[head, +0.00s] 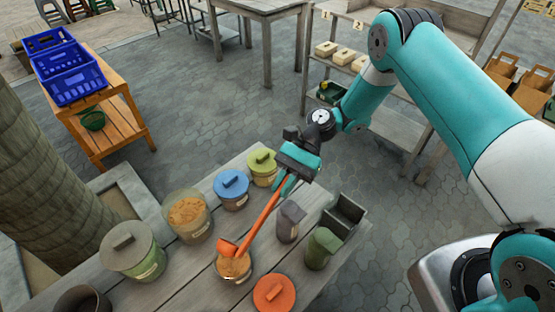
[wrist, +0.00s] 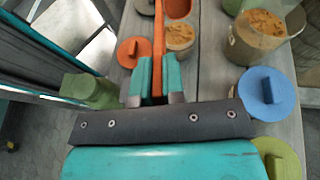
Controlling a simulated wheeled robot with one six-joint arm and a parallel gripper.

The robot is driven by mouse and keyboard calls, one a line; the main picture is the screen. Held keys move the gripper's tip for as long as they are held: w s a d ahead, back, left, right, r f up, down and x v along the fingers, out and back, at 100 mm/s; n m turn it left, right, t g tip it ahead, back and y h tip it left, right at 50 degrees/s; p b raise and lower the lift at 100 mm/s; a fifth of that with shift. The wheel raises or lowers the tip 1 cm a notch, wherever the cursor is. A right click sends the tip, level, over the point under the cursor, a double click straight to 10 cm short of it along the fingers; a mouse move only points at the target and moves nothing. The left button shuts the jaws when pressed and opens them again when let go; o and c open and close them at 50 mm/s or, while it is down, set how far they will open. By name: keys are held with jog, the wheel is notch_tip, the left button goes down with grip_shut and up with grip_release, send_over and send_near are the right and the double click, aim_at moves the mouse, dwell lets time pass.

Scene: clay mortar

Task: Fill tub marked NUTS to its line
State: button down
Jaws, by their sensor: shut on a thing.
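My gripper (head: 290,178) is shut on the handle of an orange scoop (head: 262,215), which also shows between the fingers in the wrist view (wrist: 158,50). The scoop's head is over a small clear tub (head: 236,275) with tan-brown contents, also in the wrist view (wrist: 180,42). I cannot tell whether the scoop head holds anything or touches the contents. A larger open clear tub (head: 190,234) holds similar tan-brown pieces, and also shows in the wrist view (wrist: 245,48). Labels and any fill line are too small to read.
Tubs with blue (head: 231,184), yellow-green (head: 262,162) and grey-green (head: 131,246) lids stand around on the wooden table (head: 185,285). An orange lid (head: 274,294) is near the front. A grey item (head: 289,222), a green item (head: 321,248) and a grey box (head: 347,213) stand right.

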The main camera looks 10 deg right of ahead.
jog(key=shift+a+r, duration=0.3)
jog(key=shift+r, duration=0.05)
jog(key=s+a+r+n+t+h+p, duration=0.1)
jog(key=s+a+r+t+h+p, duration=0.7)
jog(key=s+p, duration=0.4)
jog(key=shift+s+a+r+t+h, duration=0.4)
jog(key=shift+a+r+t, duration=0.25)
jog(key=shift+r+t, duration=0.55)
jog(key=shift+f, duration=0.2)
